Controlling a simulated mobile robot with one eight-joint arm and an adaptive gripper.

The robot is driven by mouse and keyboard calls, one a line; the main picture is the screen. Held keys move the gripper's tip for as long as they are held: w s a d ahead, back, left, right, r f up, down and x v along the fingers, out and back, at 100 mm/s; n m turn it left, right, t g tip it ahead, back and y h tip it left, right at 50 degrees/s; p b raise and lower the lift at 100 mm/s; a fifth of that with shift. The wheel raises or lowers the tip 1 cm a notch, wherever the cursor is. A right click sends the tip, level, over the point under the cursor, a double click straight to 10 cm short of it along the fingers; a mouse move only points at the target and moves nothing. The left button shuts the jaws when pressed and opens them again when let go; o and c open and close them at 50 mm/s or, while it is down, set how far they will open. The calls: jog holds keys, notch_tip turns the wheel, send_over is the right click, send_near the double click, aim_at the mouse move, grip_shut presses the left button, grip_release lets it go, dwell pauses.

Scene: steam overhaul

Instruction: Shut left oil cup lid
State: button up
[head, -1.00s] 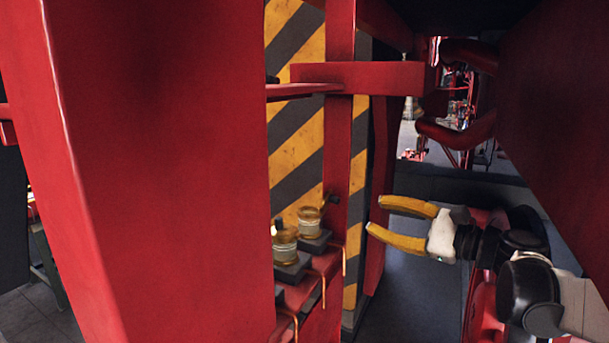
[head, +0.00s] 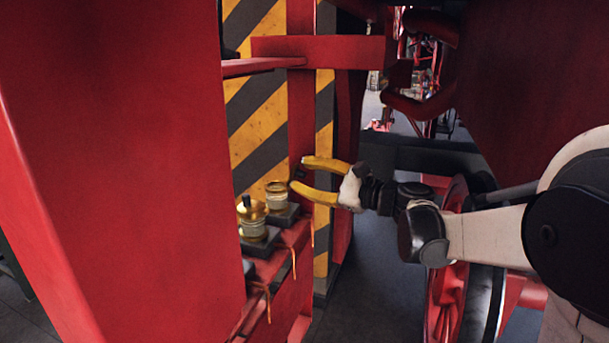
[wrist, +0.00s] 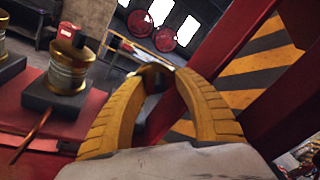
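Two brass-and-glass oil cups stand on dark blocks along a red ledge. The nearer cup (head: 253,220) has a gold top with a small knob. The farther cup (head: 277,197) is beside my gripper (head: 298,174). One cup (wrist: 68,68) shows large at the left of the wrist view, with a dark knob near its gold top. Another is cut off at the left edge. I cannot tell which is the left cup or how far each lid is open. My gripper's yellow fingers are apart and empty, just right of and slightly above the farther cup, not visibly touching it.
A large red panel (head: 110,170) fills the left. A striped yellow-black panel (head: 262,115) and a red post and crossbar (head: 320,50) stand behind the cups. A red wheel (head: 448,275) lies below my arm. Thin copper pipes hang from the ledge.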

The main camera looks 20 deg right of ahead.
grip_shut()
jog(key=shift+r, duration=0.1)
jog(key=g+h+p, duration=0.1)
jog(key=a+r+g+p, duration=0.1)
jog(key=p, duration=0.1)
jog(key=shift+w+r+n+h, duration=0.15)
jog(key=shift+w+n+h, duration=0.15)
jog(key=shift+h, duration=0.1)
jog(key=a+g+h+p, duration=0.1)
jog(key=p, duration=0.1)
jog(key=w+g+h+p, duration=0.1)
jog(key=g+h, duration=0.1)
jog(key=shift+w+a+r+n+p, duration=0.15)
jog(key=shift+a+r+n+p, duration=0.2)
jog(key=shift+a+n+p, duration=0.05)
jog(key=shift+w+a+f+g+h+p, duration=0.15)
jog(key=shift+w+a+g+h+p, duration=0.25)
jog(key=shift+g+h, duration=0.4)
jog(key=shift+w+a+f+g+h+p, duration=0.1)
jog(key=shift+w+a+g+h+p, duration=0.15)
jog(key=shift+a+g+h+p, duration=0.55)
jog(key=shift+d+n+h+b, duration=0.3)
jog(key=shift+d+b, duration=0.05)
jog(key=shift+b, duration=0.05)
grip_release()
